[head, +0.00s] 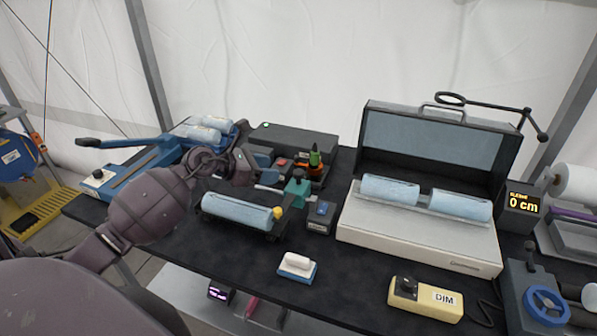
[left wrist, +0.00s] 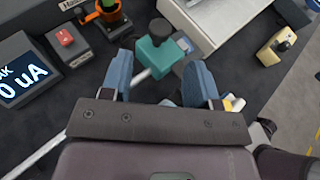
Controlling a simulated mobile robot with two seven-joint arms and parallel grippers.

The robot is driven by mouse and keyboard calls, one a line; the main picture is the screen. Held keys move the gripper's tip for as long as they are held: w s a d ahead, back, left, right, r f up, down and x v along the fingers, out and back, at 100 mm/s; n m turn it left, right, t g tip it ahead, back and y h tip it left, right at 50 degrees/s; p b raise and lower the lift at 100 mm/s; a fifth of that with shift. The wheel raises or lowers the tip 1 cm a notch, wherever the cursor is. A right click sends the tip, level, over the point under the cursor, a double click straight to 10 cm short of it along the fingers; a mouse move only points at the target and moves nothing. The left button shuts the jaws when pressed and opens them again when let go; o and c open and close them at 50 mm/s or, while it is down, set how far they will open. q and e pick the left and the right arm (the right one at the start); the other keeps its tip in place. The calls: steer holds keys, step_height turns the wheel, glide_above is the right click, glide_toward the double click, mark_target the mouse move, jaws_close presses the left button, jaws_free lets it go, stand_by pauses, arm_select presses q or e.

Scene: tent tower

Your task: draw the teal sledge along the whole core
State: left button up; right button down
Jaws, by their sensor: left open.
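The teal sledge (head: 297,187) stands by the right end of the pale blue core (head: 236,211), which lies in a dark cradle. The sledge has a dark knob on top, and it also shows in the left wrist view (left wrist: 157,57) on a light rod. My left gripper (head: 264,170) is open beside the sledge. In the left wrist view its two blue fingers (left wrist: 160,78) stand apart, with the sledge just beyond and between their tips. I cannot tell whether they touch it. The core is mostly hidden in the wrist view. My right gripper is not in view.
A display (head: 523,202) reads 0 cm. A small dark box (head: 321,216) stands right of the sledge. Behind is an orange holder (head: 312,172) with a green-topped item. An open case (head: 420,225) with two pale blue cores stands right.

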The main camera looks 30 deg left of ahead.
mark_target(296, 172)
arm_select(q)
steer(key=p+x, duration=0.1)
steer(key=x, duration=0.8)
steer(key=shift+w+d+f, duration=0.1)
steer(key=shift+w+d, duration=0.1)
steer(key=shift+d, duration=0.05)
jaws_close()
steer(key=shift+a, duration=0.15)
